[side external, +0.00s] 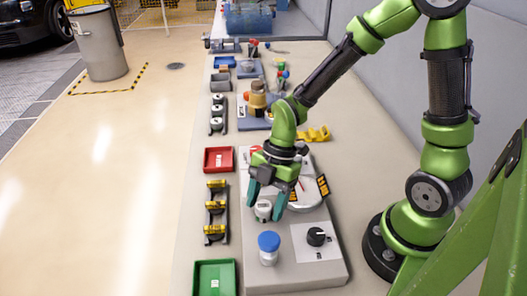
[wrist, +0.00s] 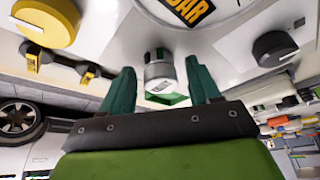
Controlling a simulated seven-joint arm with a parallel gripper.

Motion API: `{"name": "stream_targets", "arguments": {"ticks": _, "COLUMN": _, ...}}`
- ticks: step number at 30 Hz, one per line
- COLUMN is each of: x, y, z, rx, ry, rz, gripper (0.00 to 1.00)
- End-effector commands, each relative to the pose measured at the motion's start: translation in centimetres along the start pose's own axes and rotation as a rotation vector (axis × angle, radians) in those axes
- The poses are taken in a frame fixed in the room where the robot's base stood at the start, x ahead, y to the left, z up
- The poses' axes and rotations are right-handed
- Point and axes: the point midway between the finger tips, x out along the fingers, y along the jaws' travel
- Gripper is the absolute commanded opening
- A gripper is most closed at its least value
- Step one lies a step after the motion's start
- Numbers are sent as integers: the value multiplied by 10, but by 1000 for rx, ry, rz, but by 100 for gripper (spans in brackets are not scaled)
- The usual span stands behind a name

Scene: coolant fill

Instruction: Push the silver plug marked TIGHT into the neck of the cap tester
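The silver plug (side external: 263,210) stands upright at the grey cap tester (side external: 300,275), near its left edge. In the wrist view the plug (wrist: 160,72) shows a pale label, too small to read, and a narrower part that meets the tester's panel. The neck itself is mostly hidden by the plug, and I cannot tell how deep the plug sits. My gripper (side external: 267,197) is above the tester with its teal fingers on either side of the plug. In the wrist view my gripper (wrist: 160,88) is open, with gaps between the fingers and the plug.
The tester carries a round gauge (side external: 303,194), a black knob (side external: 316,237) and a blue-topped piece (side external: 268,243). A rack of yellow caps (side external: 216,206), a red tray (side external: 218,160) and a green tray (side external: 214,279) lie left. The bench further back is crowded.

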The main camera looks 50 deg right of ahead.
Motion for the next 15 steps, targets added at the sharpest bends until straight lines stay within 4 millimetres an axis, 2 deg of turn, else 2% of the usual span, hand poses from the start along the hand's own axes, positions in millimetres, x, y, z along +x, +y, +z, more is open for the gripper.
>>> {"name": "stream_targets", "arguments": {"ticks": 10, "x": -2, "y": 0, "z": 0, "rx": 0, "ry": 0, "rz": 1, "gripper": 69}}
{"name": "stream_targets", "arguments": {"ticks": 15, "x": -19, "y": 1, "z": 1, "rx": 1, "ry": -2, "rz": 6, "gripper": 69}}
